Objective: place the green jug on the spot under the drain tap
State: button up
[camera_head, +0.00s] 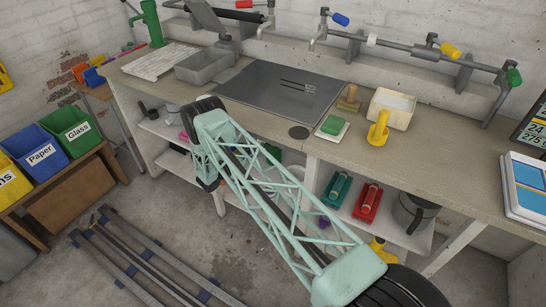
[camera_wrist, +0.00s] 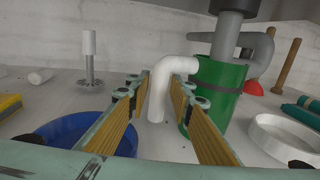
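In the wrist view the green jug (camera_wrist: 214,92) stands upright on the grey shelf surface, right of centre. Its thick white handle (camera_wrist: 160,88) curves out to the left. My gripper (camera_wrist: 156,88) is open, with a yellow-padded finger on each side of the handle. I cannot tell whether either finger touches it. A grey vertical pipe (camera_wrist: 228,22) comes down over the jug's top. No marked spot shows in the wrist view.
Close by in the wrist view are a blue basin (camera_wrist: 78,138) at left, a white round dish (camera_wrist: 285,138) at right and a white post on a stand (camera_wrist: 90,58) behind. The counter (camera_head: 245,123) lies overhead. Red and teal trays sit on the shelf to the right.

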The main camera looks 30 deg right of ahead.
grip_shut()
jog(key=shift+r, duration=0.1)
jog(key=shift+r, duration=0.7)
jog(key=shift+s+a+r+p, duration=0.2)
jog(key=shift+r+p, duration=0.15)
jog(key=shift+r, duration=0.2)
jog(key=shift+s+a+r+p, duration=0.1)
jog(key=shift+s+r+p, duration=0.1)
jog(key=shift+r+p, duration=0.25)
jog(key=s+a+p, duration=0.1)
jog(key=s+a, duration=0.2)
jog(key=s, duration=0.3)
jog(key=s+a+r+p, duration=0.1)
jog(key=s+a, duration=0.3)
jog(key=s, duration=0.3)
jog(key=shift+s+r, duration=0.15)
jog(key=shift+r, duration=0.05)
